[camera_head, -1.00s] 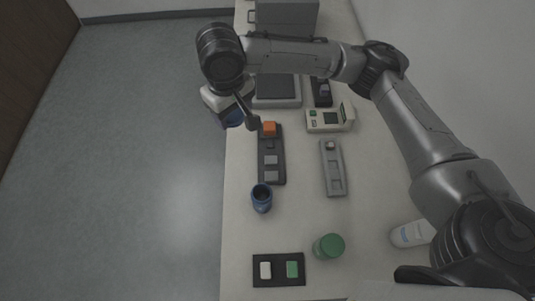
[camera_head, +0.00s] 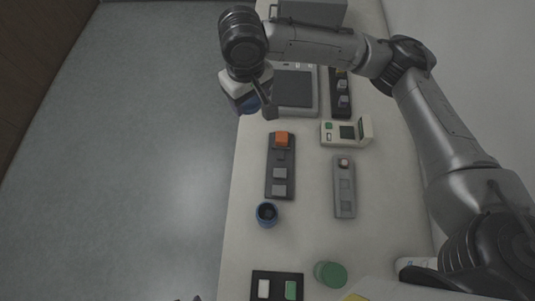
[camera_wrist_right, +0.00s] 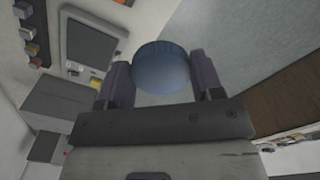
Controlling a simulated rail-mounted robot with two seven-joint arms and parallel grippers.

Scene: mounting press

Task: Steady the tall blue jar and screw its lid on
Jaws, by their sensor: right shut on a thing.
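The tall blue jar (camera_head: 267,214) stands open on the worktable near its left edge in the head view, with its dark mouth showing. My right gripper (camera_head: 244,93) is shut on a round blue lid (camera_head: 248,105), well up the picture from the jar and apart from it, at the table's left edge. In the right wrist view the lid (camera_wrist_right: 161,68) sits between the two fingers of this gripper (camera_wrist_right: 163,80). Small dark tips (camera_head: 186,299) at the bottom edge of the head view may be my left gripper; too little shows to tell its state.
A dark rack with an orange block (camera_head: 281,139) lies beyond the jar. A grey rack (camera_head: 344,187) is to its right. A green-lidded jar (camera_head: 330,274) and a black pad (camera_head: 276,277) are nearer. A white device (camera_head: 346,132) stands farther back. Bare tabletop surrounds the jar.

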